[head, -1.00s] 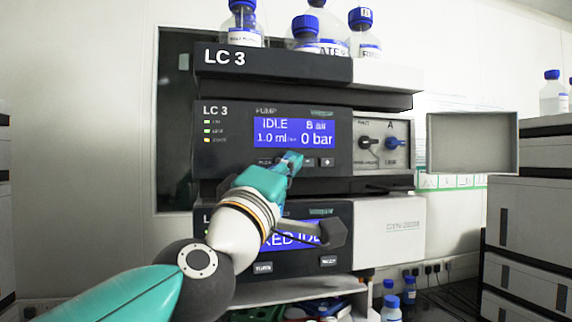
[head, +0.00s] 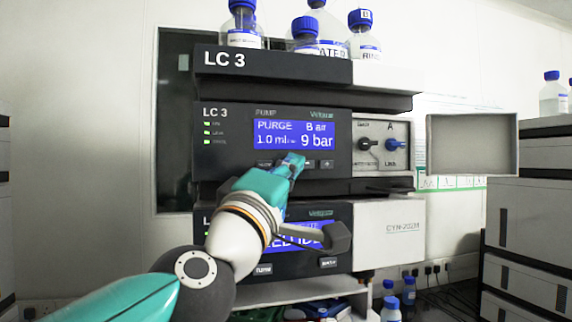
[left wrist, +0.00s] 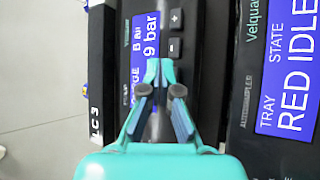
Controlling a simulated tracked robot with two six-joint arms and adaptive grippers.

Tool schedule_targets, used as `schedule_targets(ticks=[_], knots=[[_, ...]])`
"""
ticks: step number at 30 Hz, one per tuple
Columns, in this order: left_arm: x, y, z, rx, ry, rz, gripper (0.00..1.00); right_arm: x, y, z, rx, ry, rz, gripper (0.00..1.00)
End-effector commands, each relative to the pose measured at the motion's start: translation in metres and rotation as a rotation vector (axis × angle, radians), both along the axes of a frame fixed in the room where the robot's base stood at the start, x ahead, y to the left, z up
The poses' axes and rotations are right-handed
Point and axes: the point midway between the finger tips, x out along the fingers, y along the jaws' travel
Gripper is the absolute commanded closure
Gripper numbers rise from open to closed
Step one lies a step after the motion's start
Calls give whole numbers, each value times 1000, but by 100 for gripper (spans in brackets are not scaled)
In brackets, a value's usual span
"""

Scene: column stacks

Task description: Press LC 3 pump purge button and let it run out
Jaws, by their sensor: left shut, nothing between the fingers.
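The LC 3 pump module (head: 230,150) has a blue display (head: 293,134) reading PURGE, B air, 1.0 ml and 9 bar. Its three small status lights are green. A row of dark buttons runs below the display. My left gripper (head: 294,158) is shut and empty, its tips at the button row just under the display, covering part of the row. In the left wrist view the shut fingertips (left wrist: 160,66) are beside the minus button (left wrist: 175,48); what lies under them is hidden, and I cannot tell whether they touch. My right gripper is in neither view.
Bottles with blue caps (head: 305,34) stand on top of the stack. Below is another module (head: 390,235) with a blue display, partly behind my arm. A grey panel (head: 472,145) stands to the right.

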Motion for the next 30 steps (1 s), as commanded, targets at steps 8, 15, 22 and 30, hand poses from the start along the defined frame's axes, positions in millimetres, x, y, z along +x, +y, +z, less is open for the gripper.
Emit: schedule_targets(ticks=[8,15,22,30], knots=[[-2,0,0,-1,-1,1,100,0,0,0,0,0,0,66],[-10,-3,1,0,0,-2,100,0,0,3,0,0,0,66],[-31,-10,2,0,-1,-3,100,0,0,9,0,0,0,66],[-49,-16,1,0,-1,0,100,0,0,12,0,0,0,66]])
